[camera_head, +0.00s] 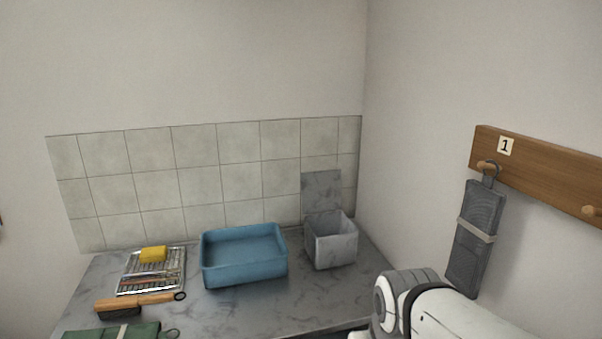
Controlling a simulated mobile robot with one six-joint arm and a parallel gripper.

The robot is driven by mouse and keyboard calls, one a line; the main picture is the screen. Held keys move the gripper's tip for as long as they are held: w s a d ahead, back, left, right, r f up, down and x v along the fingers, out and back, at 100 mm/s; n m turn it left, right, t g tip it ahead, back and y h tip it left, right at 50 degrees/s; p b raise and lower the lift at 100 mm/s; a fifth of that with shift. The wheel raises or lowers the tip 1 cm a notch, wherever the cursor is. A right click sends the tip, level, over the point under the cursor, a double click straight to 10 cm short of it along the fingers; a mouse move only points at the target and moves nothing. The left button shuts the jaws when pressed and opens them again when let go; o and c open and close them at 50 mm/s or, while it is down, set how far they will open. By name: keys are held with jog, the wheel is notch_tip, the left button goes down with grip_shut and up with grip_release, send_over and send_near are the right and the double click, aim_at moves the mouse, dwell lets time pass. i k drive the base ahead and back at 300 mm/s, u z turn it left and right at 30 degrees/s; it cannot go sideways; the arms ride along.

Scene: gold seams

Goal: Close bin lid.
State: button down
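A small grey marbled bin (332,251) stands near the back right corner of the counter. Its lid (321,193) is open, standing upright at the back of the bin in front of the tiled wall. The inside of the bin looks empty from here, though its floor is mostly hidden. A white and grey part of my arm shows at the lower right, in front of the counter's right edge. My gripper is outside the view.
A blue basin (243,262) stands just left of the bin. Further left are a wire rack (163,278) with a yellow sponge (153,254), a wooden-handled brush (130,304) and a green folded item (115,332). A grey strapped item (474,240) hangs from a wooden peg rail (545,168) on the right wall.

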aim_at(321, 191)
jog(key=u, duration=0.1)
jog(key=i, duration=0.9)
jog(key=z, duration=0.1)
